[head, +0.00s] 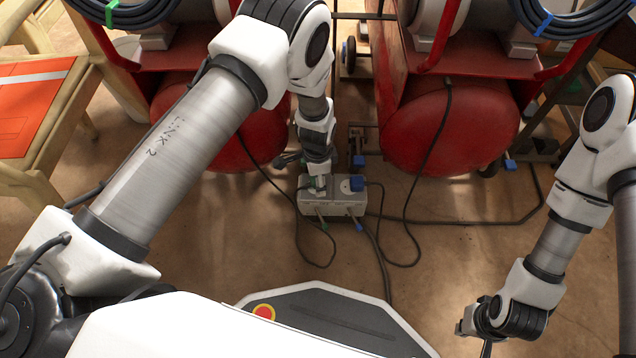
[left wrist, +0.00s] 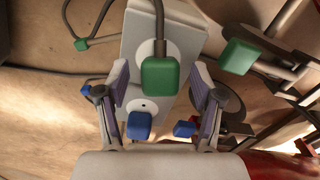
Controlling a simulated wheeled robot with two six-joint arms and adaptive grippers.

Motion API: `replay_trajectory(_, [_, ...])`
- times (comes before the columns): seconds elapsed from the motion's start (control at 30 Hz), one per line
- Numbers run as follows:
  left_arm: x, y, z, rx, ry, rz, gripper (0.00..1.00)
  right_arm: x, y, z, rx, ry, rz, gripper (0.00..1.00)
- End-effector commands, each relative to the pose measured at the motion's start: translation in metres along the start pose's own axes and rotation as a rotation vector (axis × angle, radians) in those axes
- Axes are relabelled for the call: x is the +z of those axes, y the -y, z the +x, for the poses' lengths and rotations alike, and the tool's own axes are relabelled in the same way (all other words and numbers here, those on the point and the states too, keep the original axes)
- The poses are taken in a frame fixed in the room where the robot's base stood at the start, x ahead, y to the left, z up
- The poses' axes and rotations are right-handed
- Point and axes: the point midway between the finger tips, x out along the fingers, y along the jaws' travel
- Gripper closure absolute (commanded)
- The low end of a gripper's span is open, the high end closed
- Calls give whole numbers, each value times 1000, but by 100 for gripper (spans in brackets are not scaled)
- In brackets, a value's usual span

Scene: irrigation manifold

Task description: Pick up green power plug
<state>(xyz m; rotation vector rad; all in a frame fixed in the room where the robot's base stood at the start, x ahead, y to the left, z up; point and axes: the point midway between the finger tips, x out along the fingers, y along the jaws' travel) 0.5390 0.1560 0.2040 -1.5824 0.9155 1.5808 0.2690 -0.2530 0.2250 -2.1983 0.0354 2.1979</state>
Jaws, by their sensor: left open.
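A green power plug (left wrist: 160,77) with a dark cable stands in a socket of the pale outlet box (left wrist: 143,30). My left gripper (left wrist: 158,88) is open, with one finger on each side of the green plug and a gap to each. In the head view my left gripper (head: 317,176) is over the left part of the outlet box (head: 330,209), hiding much of the plug. My right gripper (head: 483,325) hangs at the lower right, away from the box; its jaw opening is unclear.
A blue plug (head: 357,184) is on the box's right part. Another green block (left wrist: 238,56) lies right of the gripper in the wrist view. Loose cables (head: 385,255) lie on the floor. Red tanks (head: 440,130) stand behind. Floor right of the box is mostly clear.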

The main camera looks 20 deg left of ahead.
Motion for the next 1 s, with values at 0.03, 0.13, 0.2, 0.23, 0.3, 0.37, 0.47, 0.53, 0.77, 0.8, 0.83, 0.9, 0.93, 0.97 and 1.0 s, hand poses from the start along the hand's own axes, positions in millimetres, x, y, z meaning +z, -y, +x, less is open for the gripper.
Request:
replay_trajectory(0.03, [0,0,-1,0,0,0,33,0,0,-1,0,0,0,100])
replay_trajectory(0.13, [0,0,-1,0,0,0,65,0,0,-1,0,0,0,100])
replay_trajectory(0.2, [0,0,-1,1,0,0,90,0,0,-1,0,0,0,100])
replay_trajectory(0.23, [0,0,-1,1,1,0,100,0,0,-1,0,0,0,100])
replay_trajectory(0.3, [0,0,-1,1,1,0,100,0,0,-1,0,0,0,100])
replay_trajectory(0.37, [0,0,-1,1,1,0,100,0,0,-1,0,0,0,100])
replay_trajectory(0.47, [0,0,-1,1,1,0,100,0,0,-1,0,0,0,100])
replay_trajectory(0.53, [0,0,-1,1,1,0,100,0,0,-1,0,0,0,100])
replay_trajectory(0.77, [2,1,-14,1,0,-4,100,0,0,-15,0,0,0,100])
replay_trajectory(0.8, [2,1,-17,1,0,-5,100,0,0,-19,0,0,0,100])
replay_trajectory(0.83, [3,1,-20,1,0,-6,100,0,0,-22,0,0,0,100])
replay_trajectory(0.9, [4,2,-27,1,0,-7,100,0,0,-31,0,0,0,100])
replay_trajectory(0.93, [4,2,-31,1,1,-8,100,0,0,-35,0,0,0,100])
replay_trajectory(0.97, [4,3,-34,1,1,-9,100,0,0,-39,0,0,0,100])
replay_trajectory(1.0, [5,3,-40,1,1,-11,100,0,0,-46,0,0,0,100])
